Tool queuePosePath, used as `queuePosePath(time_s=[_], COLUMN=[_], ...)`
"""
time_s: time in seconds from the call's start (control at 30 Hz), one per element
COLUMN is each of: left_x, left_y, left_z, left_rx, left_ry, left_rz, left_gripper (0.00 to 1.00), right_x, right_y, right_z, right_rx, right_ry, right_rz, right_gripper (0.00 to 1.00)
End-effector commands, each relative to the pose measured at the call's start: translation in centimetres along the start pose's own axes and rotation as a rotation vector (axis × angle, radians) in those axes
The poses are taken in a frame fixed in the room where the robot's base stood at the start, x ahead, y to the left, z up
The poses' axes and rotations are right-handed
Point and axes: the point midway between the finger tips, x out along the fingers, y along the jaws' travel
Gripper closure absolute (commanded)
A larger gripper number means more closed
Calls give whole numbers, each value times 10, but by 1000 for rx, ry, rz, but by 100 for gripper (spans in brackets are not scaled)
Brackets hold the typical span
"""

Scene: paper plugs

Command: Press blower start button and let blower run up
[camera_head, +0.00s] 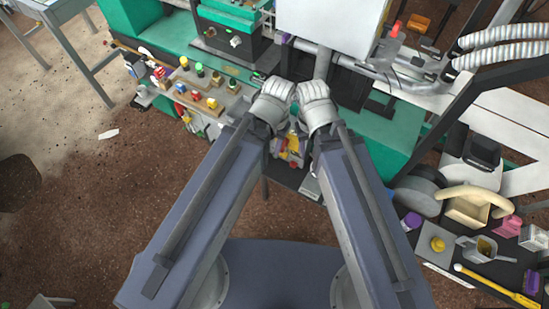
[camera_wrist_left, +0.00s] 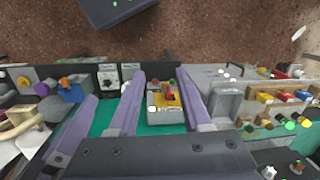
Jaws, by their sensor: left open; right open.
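A small control box (camera_wrist_left: 167,103) with a yellow plate and a red switch shows in the left wrist view. A green button (camera_wrist_left: 155,83) and a red button (camera_wrist_left: 171,83) sit at its edge. I cannot tell which button is the blower start. My left gripper (camera_wrist_left: 160,78) is open, its purple fingers apart with the box showing between them; contact cannot be judged. My right gripper (camera_head: 314,105) is close beside the left one in the head view. It is open; its fingertips are largely hidden there by the wrist. The blower itself cannot be identified.
A wooden board (camera_head: 198,97) with coloured knobs lies left of my grippers. A white cabinet (camera_head: 333,22) stands behind them, with ribbed hoses (camera_head: 500,58) at right. A dark table (camera_head: 420,246) with small items is at right. Brown floor at left is mostly open.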

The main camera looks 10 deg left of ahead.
Motion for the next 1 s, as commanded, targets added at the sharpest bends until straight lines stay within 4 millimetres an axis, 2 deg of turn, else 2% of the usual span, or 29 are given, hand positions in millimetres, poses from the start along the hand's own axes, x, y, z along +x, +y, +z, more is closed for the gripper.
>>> queuePosePath(time_s=[0.07,0.4,1.0], left_x=[0,0,0], left_y=[0,0,0], left_z=[0,0,0], left_rx=[0,0,0], left_ry=[0,0,0], left_rz=[0,0,0], left_gripper=[62,100,100], right_x=[0,0,0], right_y=[0,0,0], right_z=[0,0,0], right_rx=[0,0,0], right_ry=[0,0,0], right_rz=[0,0,0], right_gripper=[50,50,50])
